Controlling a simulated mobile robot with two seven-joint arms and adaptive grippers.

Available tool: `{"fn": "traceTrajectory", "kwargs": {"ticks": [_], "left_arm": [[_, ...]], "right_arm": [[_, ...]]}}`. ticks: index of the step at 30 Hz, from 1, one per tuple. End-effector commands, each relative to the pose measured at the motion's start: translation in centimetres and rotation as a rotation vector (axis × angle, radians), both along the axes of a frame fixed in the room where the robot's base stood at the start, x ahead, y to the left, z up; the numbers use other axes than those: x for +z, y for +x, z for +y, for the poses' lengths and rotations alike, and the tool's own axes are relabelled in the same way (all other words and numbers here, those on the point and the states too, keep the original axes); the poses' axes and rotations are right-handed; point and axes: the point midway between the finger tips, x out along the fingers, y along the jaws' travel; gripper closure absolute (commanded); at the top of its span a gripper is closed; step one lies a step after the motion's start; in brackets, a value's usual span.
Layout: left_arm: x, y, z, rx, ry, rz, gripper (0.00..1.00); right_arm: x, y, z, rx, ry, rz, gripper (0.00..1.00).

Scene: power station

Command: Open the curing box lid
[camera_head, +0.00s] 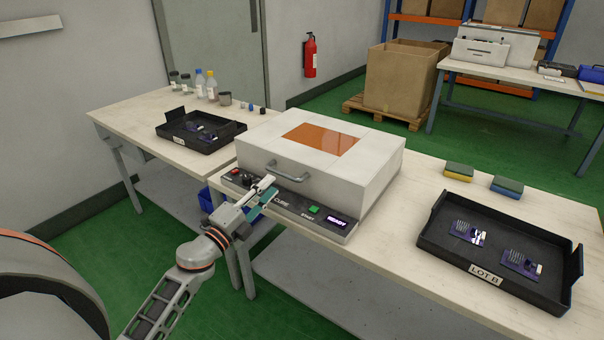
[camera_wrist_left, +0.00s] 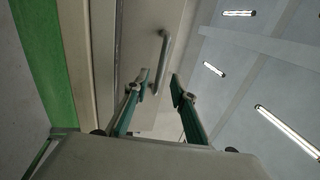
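The curing box (camera_head: 310,185) is a white box on the bench with an orange window (camera_head: 321,139) in its lid (camera_head: 365,150). The lid is down. A grey bar handle (camera_head: 289,173) runs along the lid's front. My left gripper (camera_head: 266,190) is just in front of and below the handle, over the control panel (camera_head: 290,208). In the left wrist view, its two teal fingers (camera_wrist_left: 161,86) are apart with nothing between them. The handle (camera_wrist_left: 162,62) shows just beyond the fingertips, apart from them as far as I can tell. My right gripper is not in view.
A black tray marked LOT B (camera_head: 440,252) holds purple boards on the right. Two sponges (camera_head: 483,179) lie behind it. Another black tray (camera_head: 200,143) and several bottles (camera_head: 205,85) stand on the left bench. A blue bin (camera_head: 207,200) is below.

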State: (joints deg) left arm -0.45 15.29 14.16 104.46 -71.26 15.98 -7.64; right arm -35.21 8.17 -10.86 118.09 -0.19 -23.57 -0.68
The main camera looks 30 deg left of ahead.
Motion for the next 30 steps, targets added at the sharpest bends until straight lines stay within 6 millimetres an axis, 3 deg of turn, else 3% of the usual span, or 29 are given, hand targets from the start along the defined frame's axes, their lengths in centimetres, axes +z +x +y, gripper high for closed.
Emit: {"fn": "traceTrajectory", "kwargs": {"ticks": [12, 25, 28, 30], "left_arm": [[1.3, 5.8, -0.5, 0.000, -0.001, -0.002, 0.75], [1.3, 6.8, -0.6, -0.001, -0.003, 0.000, 0.75], [1.4, 6.8, -0.6, -0.001, -0.003, 0.000, 1.00], [1.4, 6.8, -0.6, -0.001, -0.003, 0.000, 1.00]], "right_arm": [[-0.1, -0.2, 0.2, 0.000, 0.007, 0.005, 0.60], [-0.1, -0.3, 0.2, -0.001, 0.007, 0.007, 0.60], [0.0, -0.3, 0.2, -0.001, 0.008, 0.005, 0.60], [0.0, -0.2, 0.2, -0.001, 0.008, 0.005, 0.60]]}}
